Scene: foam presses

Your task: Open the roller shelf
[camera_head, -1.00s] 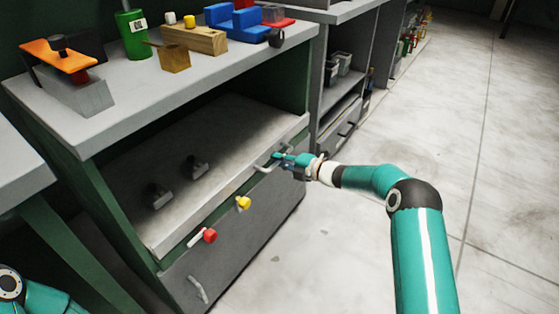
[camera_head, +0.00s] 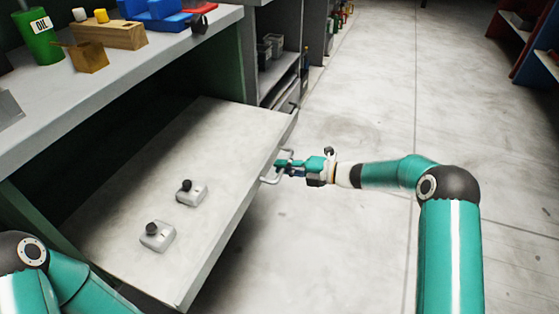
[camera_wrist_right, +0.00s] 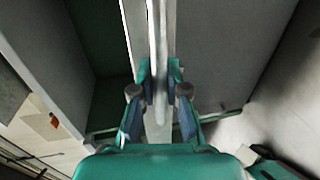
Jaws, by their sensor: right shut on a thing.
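The roller shelf (camera_head: 235,135) is a pale grey board pulled well out from under the workbench top in the head view. A metal bar handle (camera_head: 266,180) sits on its front edge near the far end. My right gripper (camera_head: 284,167) is shut on this handle. In the right wrist view the gripper's fingers (camera_wrist_right: 160,90) stand on either side of the handle bar, with the shelf edge behind. Of my left arm only links show at the lower left; its gripper is out of view.
Two small grey pieces with black knobs, a nearer one (camera_head: 157,236) and a farther one (camera_head: 191,193), stand on the shelf. The workbench top (camera_head: 120,85) holds a green oil can (camera_head: 40,38) and wooden blocks (camera_head: 108,34). Open floor (camera_head: 360,110) lies to the right.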

